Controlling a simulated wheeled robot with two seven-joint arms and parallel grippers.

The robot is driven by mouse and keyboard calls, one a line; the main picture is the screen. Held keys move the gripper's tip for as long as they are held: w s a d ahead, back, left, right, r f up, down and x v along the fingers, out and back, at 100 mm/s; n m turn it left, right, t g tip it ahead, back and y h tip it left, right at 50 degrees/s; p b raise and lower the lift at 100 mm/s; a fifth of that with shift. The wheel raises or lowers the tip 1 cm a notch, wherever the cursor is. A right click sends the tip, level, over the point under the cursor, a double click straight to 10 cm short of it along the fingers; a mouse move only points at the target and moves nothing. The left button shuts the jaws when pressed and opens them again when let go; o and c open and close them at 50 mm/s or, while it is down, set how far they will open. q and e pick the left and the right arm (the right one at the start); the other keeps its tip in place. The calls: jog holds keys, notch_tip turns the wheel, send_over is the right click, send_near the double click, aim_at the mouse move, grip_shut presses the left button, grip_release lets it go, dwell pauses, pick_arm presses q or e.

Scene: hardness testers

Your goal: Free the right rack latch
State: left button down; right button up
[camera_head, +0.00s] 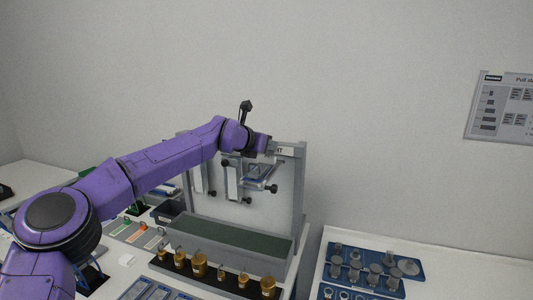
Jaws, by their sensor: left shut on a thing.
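The grey upright rack (299,195) stands on the bench. A label ending in "T" (279,151) is partly visible at its top right. My purple left arm reaches in from the left. My left gripper (268,149) is at the rack's top right, beside the label. It is shut on a small part there, apparently the right rack latch, mostly hidden by the gripper. Below it, a blue and grey bracket (262,178) with dark knobs sticks out from the panel. A grey upright piece (233,180) is left of it. My right gripper is not in view.
Several brass weights (199,265) stand on a dark strip in front of the rack's green-lined trough (230,238). A blue tray (408,267) with grey cylinders is on the right table. A dark bin (168,212) stands left of the rack. A poster hangs at right.

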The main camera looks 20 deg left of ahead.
pick_arm(q)
jog(key=n+y+b, duration=0.1)
jog(key=b, duration=0.1)
jog(key=f+n+y+b, duration=0.1)
jog(key=y+b, duration=0.1)
jog(key=b, duration=0.1)
jog(key=shift+d+f+n+t, duration=0.2)
jog(key=shift+d+n+t, duration=0.1)
jog(key=shift+d, duration=0.1)
jog(key=shift+s+d+r+n+y+b, duration=0.1)
jog(key=shift+r+n+y+b, duration=0.05)
jog(key=shift+n+y+b, duration=0.3)
jog(key=shift+d+r+n+y, duration=0.15)
jog(key=shift+n+y, duration=0.2)
jog(key=shift+y, duration=0.3)
jog(key=shift+d+r+n+y, duration=0.1)
jog(key=shift+r+n+y, duration=0.1)
jog(key=shift+n+y, duration=0.7)
jog(key=shift+d+n+g+y+p, duration=0.15)
jog(key=shift+n+g+y+p, duration=0.25)
jog(key=shift+n+y+p, duration=0.45)
jog(key=shift+f+n+y+p, duration=0.1)
jog(key=shift+n+y+p, duration=0.15)
jog(key=shift+y+p, duration=0.1)
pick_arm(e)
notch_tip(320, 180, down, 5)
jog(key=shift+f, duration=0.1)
pick_arm(q)
jog(key=shift+f, duration=0.1)
